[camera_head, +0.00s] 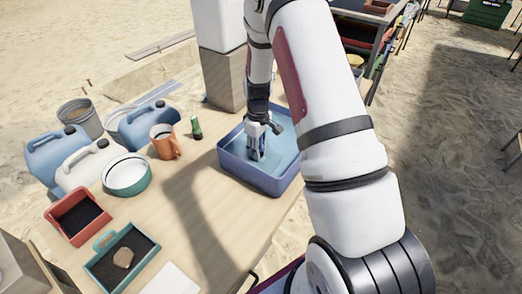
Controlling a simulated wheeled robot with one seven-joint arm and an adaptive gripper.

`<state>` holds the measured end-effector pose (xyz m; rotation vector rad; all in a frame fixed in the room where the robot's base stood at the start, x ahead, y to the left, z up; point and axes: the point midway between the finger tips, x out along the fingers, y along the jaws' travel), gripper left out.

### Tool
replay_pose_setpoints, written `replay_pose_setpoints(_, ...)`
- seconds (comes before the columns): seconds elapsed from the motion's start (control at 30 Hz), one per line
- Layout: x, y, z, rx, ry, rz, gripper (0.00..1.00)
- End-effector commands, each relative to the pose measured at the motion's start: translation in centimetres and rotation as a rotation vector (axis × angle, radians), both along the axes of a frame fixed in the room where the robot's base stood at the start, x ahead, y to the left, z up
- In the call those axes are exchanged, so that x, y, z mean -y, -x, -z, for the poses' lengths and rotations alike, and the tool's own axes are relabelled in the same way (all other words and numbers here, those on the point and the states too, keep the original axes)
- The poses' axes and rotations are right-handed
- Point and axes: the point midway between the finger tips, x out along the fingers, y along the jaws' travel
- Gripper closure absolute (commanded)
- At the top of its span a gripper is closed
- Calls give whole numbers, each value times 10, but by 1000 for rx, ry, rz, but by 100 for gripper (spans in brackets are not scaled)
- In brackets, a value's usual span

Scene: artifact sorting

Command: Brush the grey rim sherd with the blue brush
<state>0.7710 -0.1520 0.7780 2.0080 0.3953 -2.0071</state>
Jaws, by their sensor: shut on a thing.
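My gripper (257,150) points down inside a blue basin (247,182) on the table. It is shut on a small blue thing (262,147) that looks like the blue brush, though only a little of it shows. Its lower end is too small to make out. A brownish sherd (123,257) lies on dark filling in a teal tray (96,270) at the front left, well apart from my gripper. I cannot make out a grey rim sherd; the basin's right part is hidden behind my arm.
A red tray (58,230), a white-topped green bowl (126,176), an orange mug (165,143) and a green cylinder (196,127) stand left of the basin. Several jerrycans (92,165) and a bucket (80,118) stand farther left. The table middle (205,215) is clear.

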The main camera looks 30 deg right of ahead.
Motion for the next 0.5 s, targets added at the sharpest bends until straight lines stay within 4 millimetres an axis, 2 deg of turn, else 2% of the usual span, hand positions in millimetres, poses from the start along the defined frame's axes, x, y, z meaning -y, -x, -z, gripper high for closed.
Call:
replay_pose_setpoints(0.2,-3,-5,1,-1,-1,0,94)
replay_pose_setpoints(0.5,4,11,-1,-3,-1,0,94)
